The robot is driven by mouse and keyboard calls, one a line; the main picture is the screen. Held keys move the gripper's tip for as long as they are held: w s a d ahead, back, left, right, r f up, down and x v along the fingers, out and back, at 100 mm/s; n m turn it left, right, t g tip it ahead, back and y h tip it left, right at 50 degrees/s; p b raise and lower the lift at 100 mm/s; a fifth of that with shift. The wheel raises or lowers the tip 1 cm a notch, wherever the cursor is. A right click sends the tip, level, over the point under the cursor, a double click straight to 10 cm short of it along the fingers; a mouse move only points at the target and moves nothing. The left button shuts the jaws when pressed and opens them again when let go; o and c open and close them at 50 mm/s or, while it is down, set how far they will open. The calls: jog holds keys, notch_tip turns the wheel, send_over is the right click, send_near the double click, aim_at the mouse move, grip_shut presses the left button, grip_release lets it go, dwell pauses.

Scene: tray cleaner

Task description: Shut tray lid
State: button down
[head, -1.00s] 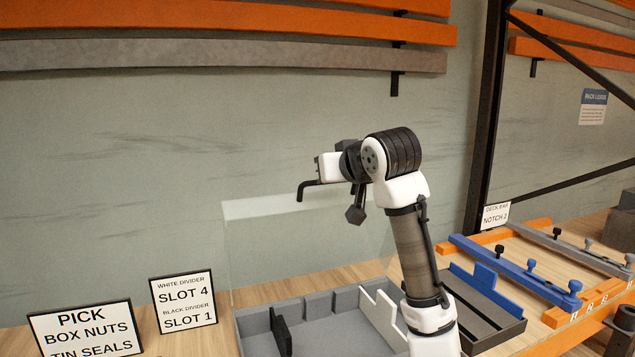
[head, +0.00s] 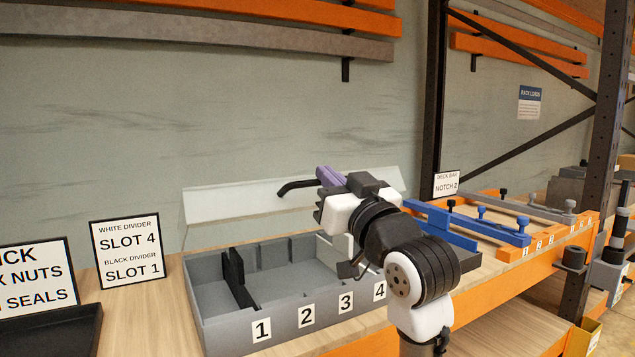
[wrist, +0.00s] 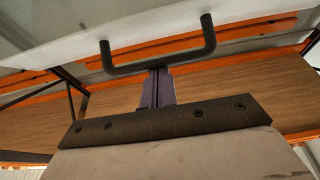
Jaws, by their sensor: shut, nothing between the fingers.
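The grey tray (head: 213,333) sits on the wooden bench with its slots numbered 1 to 4 along the front. Its clear lid (head: 230,201) stands raised along the back, with a pale band and a black bar handle (head: 297,186). A black divider (head: 238,278) stands near slot 1; a white divider (head: 341,243) stands near slot 4, partly hidden by my arm. My gripper (head: 328,175), with purple fingers, is shut and empty beside the handle's right end. In the wrist view the fingers (wrist: 158,88) point at the U-shaped handle (wrist: 155,68); I cannot tell whether they touch it.
Signs (head: 125,252) stand left of the tray, and a black bin (head: 70,335) is at front left. A blue bar rack (head: 470,222) lies to the right, near a dark upright post (head: 431,100). The wall is behind the lid.

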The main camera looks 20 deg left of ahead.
jog(key=s+d+f+t+y+b, duration=0.1)
jog(key=s+d+f+y+b, duration=0.1)
jog(key=f+b, duration=0.6)
jog(key=s+d+f+t+y+b, duration=0.1)
jog(key=d+f+t+b, duration=0.1)
jog(key=f+b, duration=0.7)
jog(key=shift+s+f+y, duration=0.4)
jog(key=shift+f, duration=0.1)
